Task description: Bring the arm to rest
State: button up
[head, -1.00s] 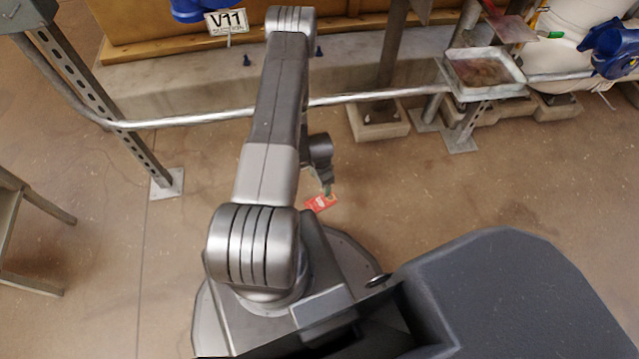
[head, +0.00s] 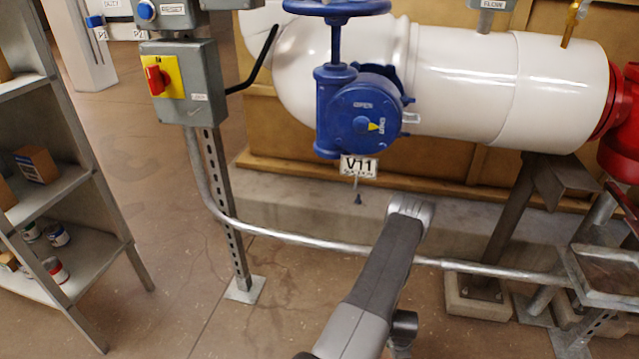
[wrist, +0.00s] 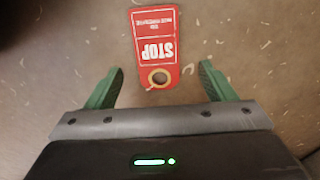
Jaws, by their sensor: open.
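My gripper (wrist: 161,68) is open in the wrist view, with its two green fingers spread apart. A red tag (wrist: 173,80) marked STOP, with a hole at its near end, shows beyond and between the fingertips. Neither finger touches it, and it appears to lie on the brown floor. In the head view my arm reaches up from the bottom edge, folded at the elbow. My gripper and the tag are out of that view.
A metal pipe rail (head: 320,243) runs across, close to my arm. A blue valve (head: 360,110) labelled V11 sits on a white pipe (head: 465,85). A grey switch box (head: 180,82) on a post and a shelf (head: 55,185) stand at the left. Open floor shows between them.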

jog(key=f+b, duration=0.1)
jog(key=f, duration=0.2)
jog(key=f+b, duration=0.1)
jog(key=f, duration=0.1)
jog(key=shift+s+f+b, duration=0.2)
jog(key=shift+f+b, duration=0.1)
jog(key=shift+f, duration=0.1)
jog(key=shift+a+r, duration=0.1)
jog(key=shift+r, duration=0.15)
